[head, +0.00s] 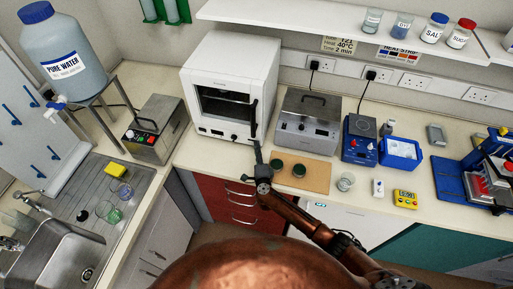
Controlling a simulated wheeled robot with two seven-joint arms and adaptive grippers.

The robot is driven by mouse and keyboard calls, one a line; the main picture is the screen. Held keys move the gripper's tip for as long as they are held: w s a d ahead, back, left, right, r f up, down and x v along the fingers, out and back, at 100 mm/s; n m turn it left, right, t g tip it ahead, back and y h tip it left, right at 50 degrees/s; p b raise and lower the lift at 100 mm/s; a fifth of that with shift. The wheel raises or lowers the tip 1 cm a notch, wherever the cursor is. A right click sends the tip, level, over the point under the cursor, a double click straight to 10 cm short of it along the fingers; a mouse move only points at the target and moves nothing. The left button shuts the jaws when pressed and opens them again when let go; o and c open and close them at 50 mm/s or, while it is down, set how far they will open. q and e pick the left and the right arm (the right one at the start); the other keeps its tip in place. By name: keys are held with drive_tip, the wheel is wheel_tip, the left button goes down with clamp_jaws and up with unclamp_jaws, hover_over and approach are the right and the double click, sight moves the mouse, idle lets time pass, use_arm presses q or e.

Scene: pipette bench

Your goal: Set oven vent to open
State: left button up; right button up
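The oven is a white box (231,88) with a dark window, standing on the back bench left of centre. Its door looks closed, with a dark upright handle (253,119) at the right edge. Small controls, including a dark knob (234,137), sit on the panel below the door. I cannot tell which part is the vent or how it is set. My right gripper (257,150) is just in front of the oven's lower right corner, pointing up towards it. Its fingers are small and seen almost end to end, so their opening is unclear. My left gripper is out of view.
A grey lidded bath (308,123) stands close right of the oven. A brown mat (315,174) with dark round lids lies in front of it. A metal unit (155,130) stands left of the oven. A shelf (350,31) with bottles hangs above.

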drive_tip(key=o, duration=0.5)
drive_tip(key=shift+s+d+r, duration=0.1)
drive_tip(key=shift+d, duration=0.1)
drive_tip(key=shift+a, duration=0.1)
drive_tip(key=shift+s, duration=0.2)
drive_tip(key=s, duration=0.7)
drive_tip(key=s+d, duration=0.1)
drive_tip(key=s, duration=0.3)
drive_tip(key=shift+s, duration=0.25)
